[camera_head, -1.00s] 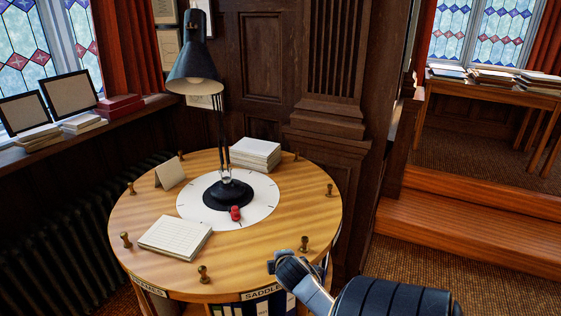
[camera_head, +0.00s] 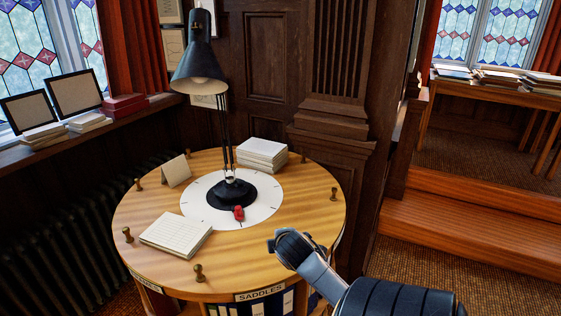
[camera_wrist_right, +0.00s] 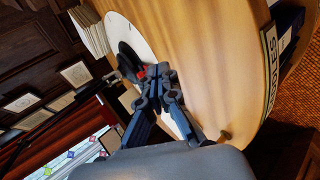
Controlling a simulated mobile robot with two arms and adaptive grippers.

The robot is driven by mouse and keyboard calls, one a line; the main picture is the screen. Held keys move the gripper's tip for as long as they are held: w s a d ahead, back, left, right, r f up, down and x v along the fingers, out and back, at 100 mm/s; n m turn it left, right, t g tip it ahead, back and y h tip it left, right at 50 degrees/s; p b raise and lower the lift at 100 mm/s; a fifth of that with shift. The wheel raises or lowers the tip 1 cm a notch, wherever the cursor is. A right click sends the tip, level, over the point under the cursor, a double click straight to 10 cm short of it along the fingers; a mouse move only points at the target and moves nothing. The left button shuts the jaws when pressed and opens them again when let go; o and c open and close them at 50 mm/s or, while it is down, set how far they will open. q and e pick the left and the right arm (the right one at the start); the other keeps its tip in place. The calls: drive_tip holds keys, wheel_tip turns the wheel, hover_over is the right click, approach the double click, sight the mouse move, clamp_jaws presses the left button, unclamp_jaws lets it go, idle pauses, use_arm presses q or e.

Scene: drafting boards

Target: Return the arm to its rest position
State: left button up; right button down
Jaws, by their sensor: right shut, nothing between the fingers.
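My right arm comes in from the bottom right of the head view. Its gripper (camera_head: 272,244) is over the front right edge of the round wooden table (camera_head: 290,195), with nothing held. In the right wrist view the gripper (camera_wrist_right: 155,75) is shut, its fingers together in front of the tabletop. Part of the white dial and a small red object (camera_wrist_right: 141,72) show just beyond the fingertips. My left gripper is not in view.
A black desk lamp (camera_head: 197,62) stands on the white dial (camera_head: 200,216), with the red object (camera_head: 239,212) by its base. A paper pad (camera_head: 175,236), a paper stack (camera_head: 262,154), a folded card (camera_head: 176,171) and several brass pegs (camera_head: 199,273) are around it. Steps (camera_head: 470,235) rise at right.

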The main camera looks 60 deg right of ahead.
drive_tip(key=shift+r, duration=0.1)
idle(0.5)
